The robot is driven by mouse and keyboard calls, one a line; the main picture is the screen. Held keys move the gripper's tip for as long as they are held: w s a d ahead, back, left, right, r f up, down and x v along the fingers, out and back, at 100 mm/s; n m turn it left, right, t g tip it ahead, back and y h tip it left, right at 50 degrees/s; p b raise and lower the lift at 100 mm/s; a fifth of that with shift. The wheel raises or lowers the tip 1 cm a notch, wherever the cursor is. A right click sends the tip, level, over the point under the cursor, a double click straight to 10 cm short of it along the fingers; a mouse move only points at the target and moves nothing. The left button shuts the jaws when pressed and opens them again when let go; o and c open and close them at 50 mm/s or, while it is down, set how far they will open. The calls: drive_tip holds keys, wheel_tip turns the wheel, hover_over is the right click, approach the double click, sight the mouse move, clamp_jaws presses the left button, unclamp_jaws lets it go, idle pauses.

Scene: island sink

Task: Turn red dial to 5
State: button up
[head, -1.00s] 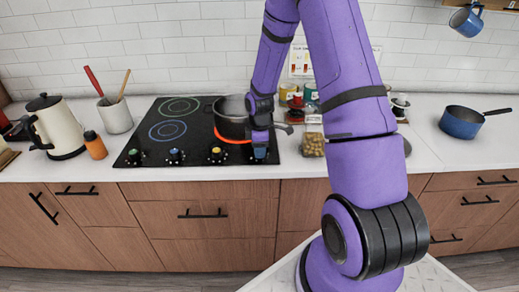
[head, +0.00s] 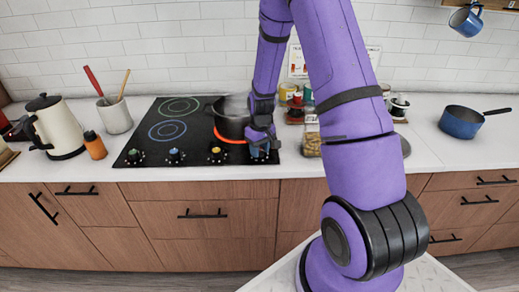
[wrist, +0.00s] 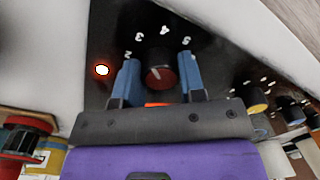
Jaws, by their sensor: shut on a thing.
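The red dial (wrist: 161,76) sits on the black cooktop in the wrist view, with printed numbers 3, 4 and 5 along its far side. A pale mark shows on its red cap, but I cannot tell which number it points to. My gripper (wrist: 160,73) is shut on the dial, one blue finger on each side. In the head view my gripper (head: 264,151) is at the cooktop's front right corner and hides the dial. A small orange-red light (wrist: 102,70) glows beside the dial in the wrist view.
A dark pot (head: 231,124) stands on a glowing red burner just behind my gripper. Yellow (head: 216,154), blue (head: 175,154) and green (head: 134,155) dials lie to the left along the cooktop's front.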

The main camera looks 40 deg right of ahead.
drive_tip(key=m, duration=1.3)
drive_tip(key=shift+m, duration=0.3)
drive_tip(key=shift+t, duration=0.3)
drive_tip(key=o, duration=0.9)
drive_tip(key=shift+r, duration=0.15)
drive_tip(key=r, duration=1)
drive_tip(key=shift+s+r, duration=0.2)
drive_tip(key=shift+r, duration=0.05)
drive_tip(key=shift+r, duration=0.1)
